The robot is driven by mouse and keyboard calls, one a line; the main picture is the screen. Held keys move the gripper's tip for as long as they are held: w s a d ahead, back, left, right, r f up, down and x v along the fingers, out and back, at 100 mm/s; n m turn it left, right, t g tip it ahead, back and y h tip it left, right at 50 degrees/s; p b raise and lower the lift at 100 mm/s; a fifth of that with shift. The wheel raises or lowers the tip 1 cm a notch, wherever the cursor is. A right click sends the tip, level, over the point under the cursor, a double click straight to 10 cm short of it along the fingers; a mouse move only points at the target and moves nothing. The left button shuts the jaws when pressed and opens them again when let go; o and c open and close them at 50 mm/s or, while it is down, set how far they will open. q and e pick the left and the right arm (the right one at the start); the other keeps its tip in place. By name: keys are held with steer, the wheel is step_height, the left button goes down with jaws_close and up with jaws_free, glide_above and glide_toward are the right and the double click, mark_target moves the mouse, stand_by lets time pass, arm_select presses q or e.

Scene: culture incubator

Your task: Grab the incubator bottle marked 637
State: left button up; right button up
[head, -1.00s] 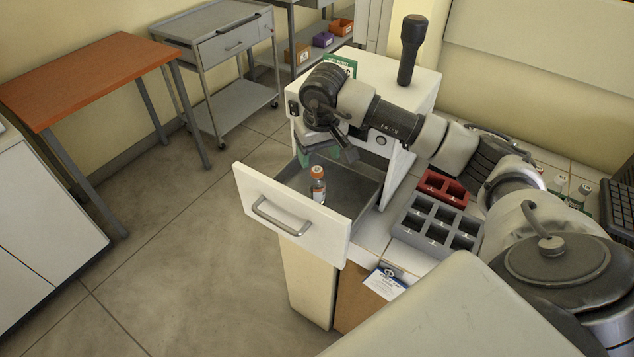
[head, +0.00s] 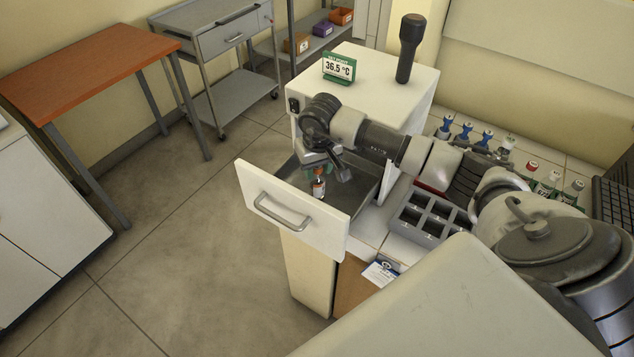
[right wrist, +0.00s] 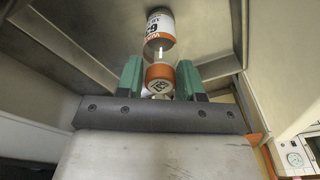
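A small bottle with an orange cap and a white label (head: 318,188) stands upright in the open incubator drawer (head: 290,212). My right gripper (head: 319,168) is down in the drawer at the top of the bottle and hides part of its cap. In the right wrist view its green fingers (right wrist: 160,80) stand open on either side of the orange cap, with little room between. The bottle's label (right wrist: 160,28) shows "63", with the rest turned out of sight. My left gripper is out of view.
The white incubator (head: 385,75) carries a 36.5 °C display (head: 339,67) and a dark upright handle (head: 410,48). A grey rack (head: 433,217) with empty slots sits right of the drawer. Several other bottles (head: 548,182) stand behind my arm. An orange-topped table (head: 85,68) is at left.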

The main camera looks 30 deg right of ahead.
jaws_close()
steer(key=shift+r, duration=0.1)
